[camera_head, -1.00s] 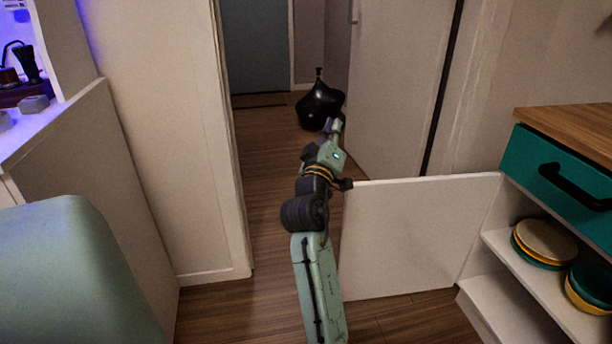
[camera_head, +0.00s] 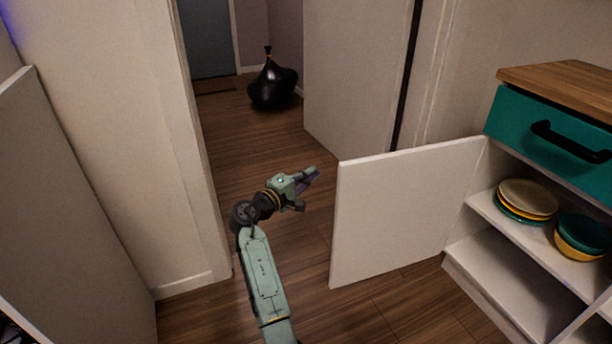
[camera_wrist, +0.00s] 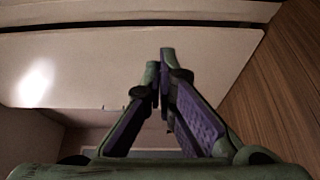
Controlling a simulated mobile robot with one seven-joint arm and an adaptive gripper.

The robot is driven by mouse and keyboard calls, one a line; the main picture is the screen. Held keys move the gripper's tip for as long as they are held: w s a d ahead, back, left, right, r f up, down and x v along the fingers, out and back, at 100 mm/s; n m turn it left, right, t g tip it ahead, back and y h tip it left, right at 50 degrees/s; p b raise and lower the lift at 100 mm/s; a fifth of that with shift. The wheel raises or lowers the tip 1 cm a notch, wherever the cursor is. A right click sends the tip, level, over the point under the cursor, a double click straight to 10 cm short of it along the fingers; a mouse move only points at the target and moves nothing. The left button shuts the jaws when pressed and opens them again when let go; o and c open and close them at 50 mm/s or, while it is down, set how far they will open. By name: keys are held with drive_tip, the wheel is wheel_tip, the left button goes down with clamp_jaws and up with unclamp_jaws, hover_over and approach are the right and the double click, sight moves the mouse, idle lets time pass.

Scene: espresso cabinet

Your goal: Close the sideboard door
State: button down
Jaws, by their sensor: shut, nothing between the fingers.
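The sideboard (camera_head: 520,150) stands at the right in the head view, with a wooden top and a teal drawer above open shelves. Its white door (camera_head: 400,215) stands wide open, reaching left from the cabinet's edge. My gripper (camera_head: 313,187) is shut and empty, just left of the door's free edge at about the upper part of the door. A small gap of floor shows between them in the head view. In the wrist view, my gripper (camera_wrist: 166,55) shows its fingertips together in front of a large pale panel (camera_wrist: 130,65), likely the door.
Stacked plates (camera_head: 527,198) and bowls (camera_head: 582,237) sit on the sideboard shelf. A wall end (camera_head: 120,150) is left of my arm. Wooden floor (camera_head: 350,305) is clear around the door.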

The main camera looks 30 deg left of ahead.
drive_tip(key=w+d, duration=0.4)
drive_tip(key=d, duration=0.1)
drive_tip(key=shift+w+p, duration=0.3)
drive_tip(key=shift+w, duration=0.1)
idle(0.3)
